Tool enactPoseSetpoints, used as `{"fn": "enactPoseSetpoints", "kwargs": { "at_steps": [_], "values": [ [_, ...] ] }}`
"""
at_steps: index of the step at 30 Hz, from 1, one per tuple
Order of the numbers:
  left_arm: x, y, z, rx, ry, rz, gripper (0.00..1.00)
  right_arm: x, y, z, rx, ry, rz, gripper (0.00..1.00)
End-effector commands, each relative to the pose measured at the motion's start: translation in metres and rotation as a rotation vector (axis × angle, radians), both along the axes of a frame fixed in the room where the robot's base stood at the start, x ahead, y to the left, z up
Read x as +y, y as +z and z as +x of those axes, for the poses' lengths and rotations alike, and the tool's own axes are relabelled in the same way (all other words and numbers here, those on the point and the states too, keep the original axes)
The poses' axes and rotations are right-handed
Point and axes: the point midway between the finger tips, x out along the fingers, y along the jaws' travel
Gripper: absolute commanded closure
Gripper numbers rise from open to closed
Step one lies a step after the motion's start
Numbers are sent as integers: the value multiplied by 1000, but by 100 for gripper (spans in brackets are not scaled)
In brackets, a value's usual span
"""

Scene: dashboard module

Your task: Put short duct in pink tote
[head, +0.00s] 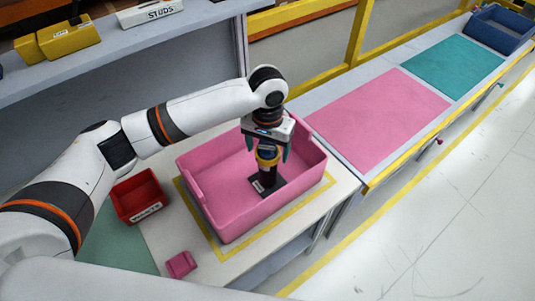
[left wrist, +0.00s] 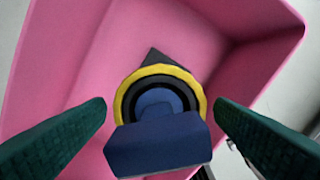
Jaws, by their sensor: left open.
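The pink tote (head: 215,205) stands on the table in the middle of the head view, and its pink wall fills much of the left wrist view (left wrist: 70,50). The short duct (head: 267,178) is a dark piece with a yellow ring at its top and a flat dark base. It stands upright inside the tote, apparently on its floor. In the left wrist view its yellow ring (left wrist: 202,95) and dark blue opening show between the fingers. My left gripper (head: 267,150) is open above the duct, its green fingers on either side, apart from the ring. My right gripper is out of view.
A red bin (head: 138,196) and a small pink box (head: 181,264) sit left of the tote. A shelf (head: 110,60) with yellow bins and a white STUDS bin is behind. Pink (head: 378,118) and teal (head: 452,65) mats and a blue tote (head: 498,28) lie to the right.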

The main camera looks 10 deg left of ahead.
Motion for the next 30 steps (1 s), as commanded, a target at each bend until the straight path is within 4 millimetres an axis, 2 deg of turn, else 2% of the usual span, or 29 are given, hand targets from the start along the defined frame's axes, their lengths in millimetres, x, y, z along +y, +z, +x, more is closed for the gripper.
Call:
{"fn": "enactPoseSetpoints", "kwargs": {
  "at_steps": [6, 13, 18, 30],
  "values": [
    [0, 48, 1, -5, 0, -2, 23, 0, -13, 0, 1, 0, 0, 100],
    [-1, 83, 1, -2, 0, -1, 23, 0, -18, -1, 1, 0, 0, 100],
    [0, 92, 0, 1, 0, -1, 23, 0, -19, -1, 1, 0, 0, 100],
    [0, 92, 0, 1, 1, 0, 23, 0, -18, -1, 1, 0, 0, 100]
  ]
}}
